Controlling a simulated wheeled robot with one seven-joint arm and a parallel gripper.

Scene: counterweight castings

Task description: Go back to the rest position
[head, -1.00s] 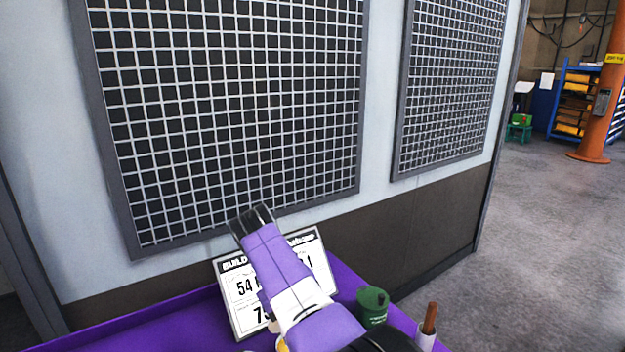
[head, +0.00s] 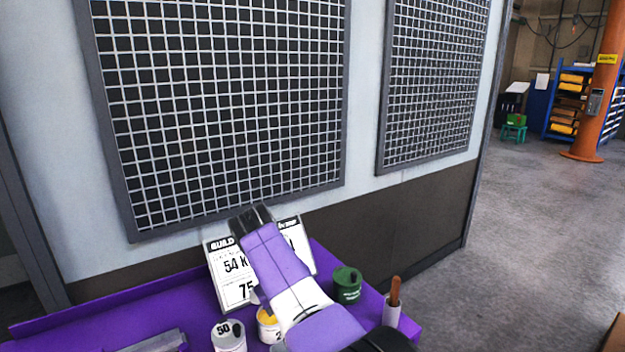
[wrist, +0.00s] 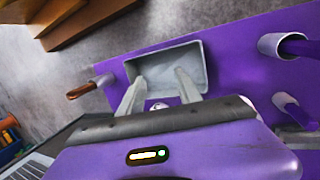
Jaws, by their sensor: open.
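My gripper (wrist: 158,88) is open in the wrist view, with two pale fingers apart and nothing visible between their tips. The fingers show in front of a grey rectangular tray (wrist: 203,50) on the purple surface. A small round pale thing shows low between the fingers; I cannot tell what it is.
The purple bench (head: 205,287) holds a printed sign (head: 228,285), a green weight (head: 347,288), a white weight marked 50 (head: 228,338), a partly hidden yellow-topped weight (head: 268,322) and a holder with a wooden handle (head: 393,305). A mesh-panelled wall stands behind. Open floor (head: 520,230) lies right.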

